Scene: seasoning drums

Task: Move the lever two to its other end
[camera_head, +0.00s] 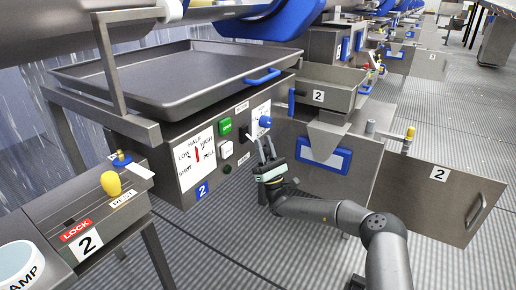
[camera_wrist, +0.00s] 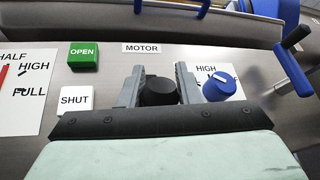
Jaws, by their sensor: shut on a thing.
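No part is labelled lever two. A black knob (camera_wrist: 158,92) on the grey control panel (camera_wrist: 110,72) sits between the two fingers of my gripper (camera_wrist: 158,70) in the wrist view, below the MOTOR label. My gripper is shut on this knob. In the head view my gripper (camera_head: 265,148) reaches the right part of the panel marked with a blue 2, and its fingers largely hide the knob. A yellow-knobbed lever (camera_head: 111,183) stands between LOCK and REST labels beside a white 2 plate at the front left, away from my gripper.
A blue dial (camera_wrist: 219,87) is close to the right finger. A green OPEN button (camera_wrist: 83,55) and white SHUT button (camera_wrist: 75,98) are to the left. A large tray (camera_head: 175,75) sits above the panel.

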